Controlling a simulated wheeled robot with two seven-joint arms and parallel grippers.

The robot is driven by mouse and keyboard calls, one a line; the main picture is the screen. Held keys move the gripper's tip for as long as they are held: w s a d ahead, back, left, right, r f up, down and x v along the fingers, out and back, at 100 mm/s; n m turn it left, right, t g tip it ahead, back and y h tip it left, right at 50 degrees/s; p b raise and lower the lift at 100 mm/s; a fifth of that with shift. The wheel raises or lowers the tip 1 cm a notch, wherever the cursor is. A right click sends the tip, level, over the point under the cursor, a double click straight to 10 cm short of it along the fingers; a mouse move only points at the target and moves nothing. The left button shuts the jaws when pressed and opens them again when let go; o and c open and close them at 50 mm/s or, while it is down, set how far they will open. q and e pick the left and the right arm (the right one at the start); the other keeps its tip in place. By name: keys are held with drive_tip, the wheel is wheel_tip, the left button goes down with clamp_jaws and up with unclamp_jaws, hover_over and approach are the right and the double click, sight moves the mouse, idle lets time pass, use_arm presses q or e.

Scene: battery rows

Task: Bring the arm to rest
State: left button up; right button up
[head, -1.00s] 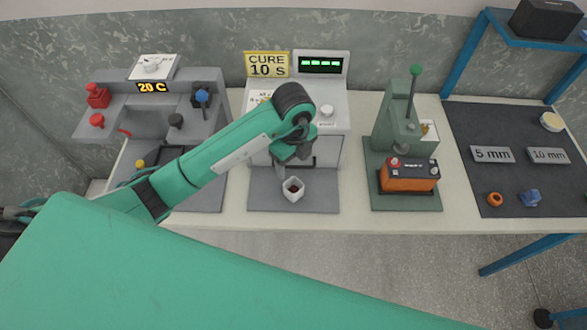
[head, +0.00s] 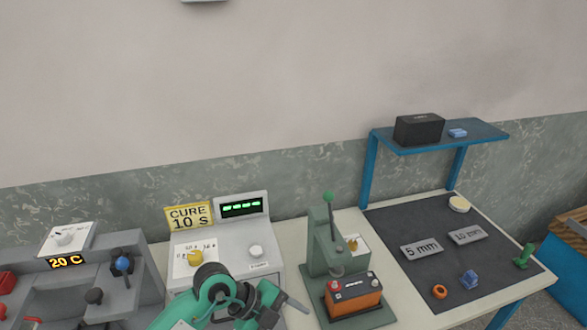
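My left arm enters at the bottom edge in front of the curing machine (head: 220,248). My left gripper (head: 290,302) points to the right, with a grey finger part showing beside the machine's front. I cannot tell whether its fingers are apart, and I see nothing held in it. My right gripper is not in view.
An orange and black battery (head: 352,296) sits in the green press (head: 324,240). A dark mat (head: 440,215) holds the 5 mm and 10 mm plates and small parts. A blue shelf (head: 440,138) bears a black box (head: 419,129). The grey 20 C station (head: 105,270) stands left.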

use_arm(q)
drive_tip(key=s+d+r+t+h, duration=0.2)
drive_tip(key=d+r+h, duration=0.3)
drive_tip(key=r+h, duration=0.3)
drive_tip(key=w+a+r+n+t+h, duration=0.2)
drive_tip(key=w+a+r+n+t, duration=0.1)
drive_tip(key=a+r+n+t, duration=0.6)
drive_tip(key=w+a+f+n+t+y, duration=0.2)
drive_tip(key=w+a+n+t+y, duration=0.1)
drive_tip(key=a+n+t+y, duration=0.9)
drive_tip(key=s+a+f+n+g+y, duration=0.2)
drive_tip(key=a+f+n+g+y, duration=0.3)
drive_tip(key=f+g+y, duration=0.3)
drive_tip(key=s+f+g+h, duration=0.1)
drive_tip(key=s+f+g, duration=0.5)
drive_tip(key=s+f, duration=0.3)
drive_tip(key=s+f+g, duration=0.5)
drive_tip(key=s+f, duration=0.2)
drive_tip(key=s, duration=0.4)
wheel_tip(320, 180, down, 31)
drive_tip(key=g, duration=0.2)
drive_tip(key=s+a+f, duration=0.2)
drive_tip(key=s+f, duration=0.7)
drive_tip(key=s, duration=0.1)
drive_tip(key=s+a+f+m+g, duration=0.1)
drive_tip(key=s+a+f, duration=0.1)
drive_tip(key=s+f, duration=0.8)
drive_tip(key=shift+f, duration=0.3)
